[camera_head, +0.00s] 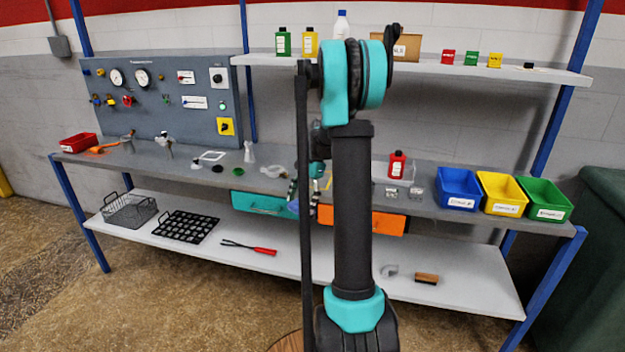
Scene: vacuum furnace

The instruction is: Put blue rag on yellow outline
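My gripper (303,198) hangs at the bench's front edge, partly hidden behind a dark link of my arm. A small blue patch, which looks like the blue rag (293,206), shows at its fingertips in front of the drawers. The gripper appears to be shut on it, though most of the grip is hidden. A thin yellow strip, perhaps part of the yellow outline (328,182), shows on the bench top just right of the gripper. My arm covers the rest of that area.
A teal drawer (258,203) and an orange drawer (375,220) sit below. A bottle shelf (430,66) hangs above.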

